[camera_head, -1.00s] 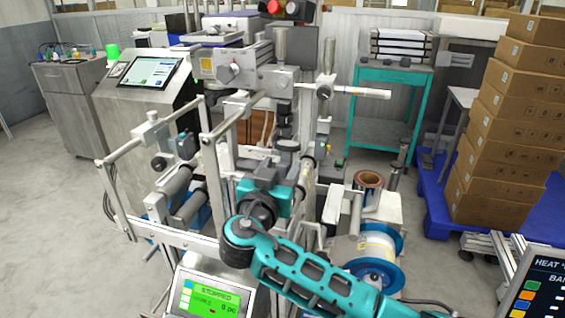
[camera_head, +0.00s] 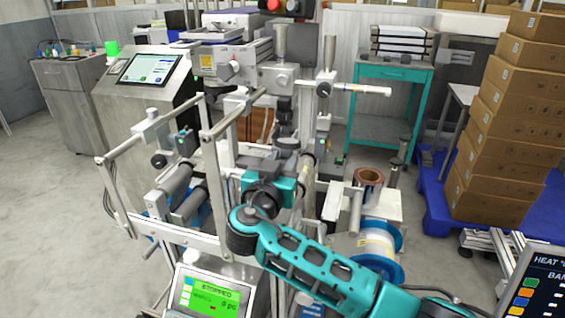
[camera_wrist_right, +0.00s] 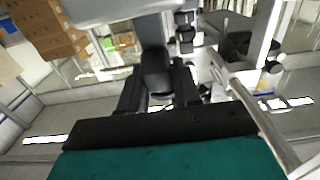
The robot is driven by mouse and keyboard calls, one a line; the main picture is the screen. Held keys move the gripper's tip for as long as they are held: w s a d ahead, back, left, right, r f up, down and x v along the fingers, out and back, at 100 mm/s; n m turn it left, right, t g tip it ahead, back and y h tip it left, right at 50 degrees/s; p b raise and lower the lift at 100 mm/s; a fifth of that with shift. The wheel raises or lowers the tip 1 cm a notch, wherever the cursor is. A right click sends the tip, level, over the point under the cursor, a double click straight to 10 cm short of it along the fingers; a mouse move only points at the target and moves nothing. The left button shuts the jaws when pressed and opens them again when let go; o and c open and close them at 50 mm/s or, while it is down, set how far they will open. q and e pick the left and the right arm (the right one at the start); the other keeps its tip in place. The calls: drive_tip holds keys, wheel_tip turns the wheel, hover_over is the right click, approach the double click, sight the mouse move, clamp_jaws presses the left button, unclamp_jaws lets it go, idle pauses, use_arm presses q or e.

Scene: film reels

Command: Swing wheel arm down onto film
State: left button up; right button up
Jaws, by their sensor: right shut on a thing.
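My right gripper (camera_head: 284,158) is at the middle of the labelling machine, above its rollers. Its jaws are shut on a dark part (camera_wrist_right: 157,78), which sits between the two black fingers in the right wrist view. In the head view a dark grey round piece (camera_head: 286,145) shows at the fingertips. I cannot tell whether it is the wheel or the end of the wheel arm. The film under it is mostly hidden by my gripper and wrist. My left gripper is not in view.
Metal rails (camera_head: 212,150) of the machine frame stand close on the left of my right gripper. A blue-flanged spool (camera_head: 378,246) is at the right. Stacked boxes (camera_head: 515,130) stand farther right.

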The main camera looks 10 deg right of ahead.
sight(285, 157)
clamp_jaws()
drive_tip(key=shift+w, duration=0.1)
drive_tip(key=shift+w+d, duration=0.1)
drive_tip(key=shift+w, duration=0.05)
drive_tip(key=shift+w+d+g+y+p, duration=0.2)
drive_tip(key=shift+w+g+p, duration=0.1)
drive_tip(key=shift+w+g, duration=0.15)
drive_tip(key=shift+w+d+g+y+p, duration=0.1)
drive_tip(key=shift+w+g+y+p, duration=0.1)
drive_tip(key=shift+w+g+p, duration=0.25)
drive_tip(key=shift+w+d+f+g+p, duration=0.1)
drive_tip(key=shift+w+d+g+p, duration=0.15)
drive_tip(key=shift+g, duration=0.2)
drive_tip(key=shift+w+d+f+g+p, duration=0.1)
drive_tip(key=shift+w+g, duration=0.2)
drive_tip(key=shift+g, duration=0.15)
drive_tip(key=shift+w+d+f+g+y, duration=0.15)
drive_tip(key=shift+w+f+g+y, duration=0.1)
drive_tip(key=shift+w+g+y, duration=0.3)
drive_tip(key=shift+w+d+f+g+y+p, duration=0.35)
drive_tip(key=shift+w+f+g, duration=0.15)
drive_tip(key=shift+w+g, duration=0.25)
drive_tip(key=shift+w+f, duration=0.1)
